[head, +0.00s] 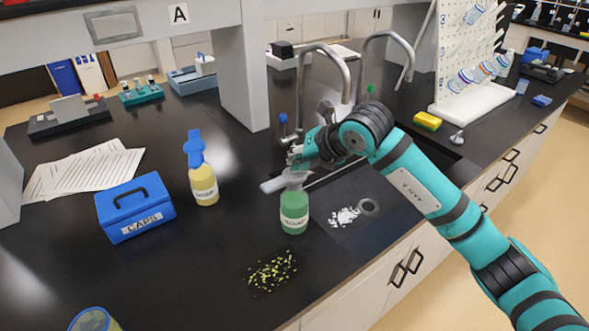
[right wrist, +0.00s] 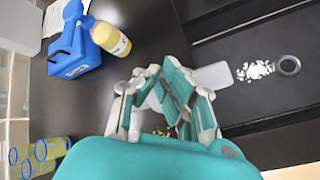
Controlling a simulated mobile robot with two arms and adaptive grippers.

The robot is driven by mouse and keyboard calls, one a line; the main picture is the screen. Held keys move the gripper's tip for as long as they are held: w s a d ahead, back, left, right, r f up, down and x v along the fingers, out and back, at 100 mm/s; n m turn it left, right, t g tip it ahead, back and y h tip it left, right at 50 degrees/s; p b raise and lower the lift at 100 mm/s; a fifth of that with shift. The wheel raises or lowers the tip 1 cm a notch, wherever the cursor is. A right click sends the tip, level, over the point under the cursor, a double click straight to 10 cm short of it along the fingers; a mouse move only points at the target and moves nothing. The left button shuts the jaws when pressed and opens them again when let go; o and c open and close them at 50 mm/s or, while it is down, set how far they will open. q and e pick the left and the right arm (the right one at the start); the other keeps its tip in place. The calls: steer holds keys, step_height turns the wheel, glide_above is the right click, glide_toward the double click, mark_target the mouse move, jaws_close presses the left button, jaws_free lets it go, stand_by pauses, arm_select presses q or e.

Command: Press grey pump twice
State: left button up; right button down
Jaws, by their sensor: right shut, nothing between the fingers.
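The grey pump (head: 272,184) tops a bottle of green soap (head: 294,212) with a "SOAP" label. The bottle stands upright on the black bench, left of the sink. My right gripper (head: 299,160) is shut and empty, just above the pump head. I cannot tell whether its fingertips touch the pump. In the right wrist view my right gripper (right wrist: 162,85) covers most of the bottle. A second bottle, of yellow soap (head: 204,186), has a blue pump (head: 194,148) and stands further left; the yellow bottle also shows in the right wrist view (right wrist: 112,38). My left gripper is not in view.
A blue "CAPS" box (head: 133,205) and papers (head: 85,173) lie to the left. Two taps (head: 344,70) rise behind my right arm. White pieces (head: 342,215) lie beside a drain ring (head: 369,206). Yellow-green specks (head: 270,271) lie in front.

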steer(key=shift+f, duration=0.1)
steer(key=shift+r+p, duration=0.65)
steer(key=shift+r, duration=0.65)
steer(key=shift+r, duration=0.1)
step_height(320, 180, up, 5)
steer(key=shift+f+p, duration=0.1)
steer(key=shift+p, duration=1.05)
